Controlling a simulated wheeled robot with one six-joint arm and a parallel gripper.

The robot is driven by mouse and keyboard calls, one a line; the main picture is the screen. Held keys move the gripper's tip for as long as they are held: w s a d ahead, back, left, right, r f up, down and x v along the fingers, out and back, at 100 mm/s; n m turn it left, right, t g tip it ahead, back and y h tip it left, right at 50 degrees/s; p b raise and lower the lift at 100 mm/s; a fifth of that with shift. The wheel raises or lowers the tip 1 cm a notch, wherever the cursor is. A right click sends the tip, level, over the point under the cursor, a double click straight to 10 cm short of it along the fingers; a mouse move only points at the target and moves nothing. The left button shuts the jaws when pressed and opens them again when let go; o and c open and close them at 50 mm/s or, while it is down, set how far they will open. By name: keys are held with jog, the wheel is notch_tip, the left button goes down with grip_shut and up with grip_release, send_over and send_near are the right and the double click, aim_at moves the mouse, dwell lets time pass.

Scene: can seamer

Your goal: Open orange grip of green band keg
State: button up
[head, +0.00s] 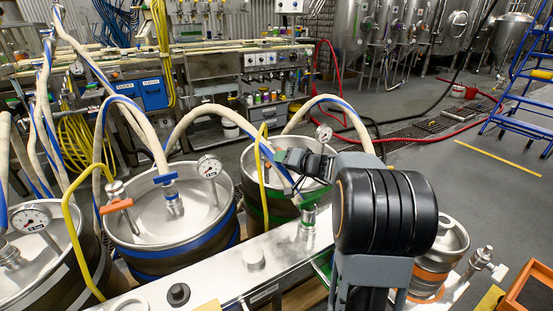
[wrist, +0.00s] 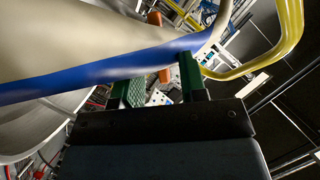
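The green band keg (head: 252,192) stands in the middle of the head view, with a white-and-blue hose and a yellow hose reaching its top. My gripper (head: 290,172) is over the keg's top, beside the hose. In the wrist view its two green fingertips (wrist: 160,83) are apart, with nothing clearly held between them. A small orange piece (wrist: 165,75) shows in the gap, and another orange-brown piece (wrist: 154,18) shows above. I cannot tell which is the keg's grip.
The blue band keg (head: 180,243) stands to the left, with its own orange grip (head: 117,206) and gauge (head: 209,167). A steel beam (head: 225,272) runs in front. The white-and-blue hose (wrist: 100,75) crosses close over the fingers, and a yellow hose (wrist: 260,62) curves at right.

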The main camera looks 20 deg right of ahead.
jog(key=v, duration=0.9)
jog(key=shift+s+p, duration=0.2)
jog(key=shift+p, duration=0.15)
jog(key=shift+d, duration=0.1)
jog(key=shift+c, duration=0.3)
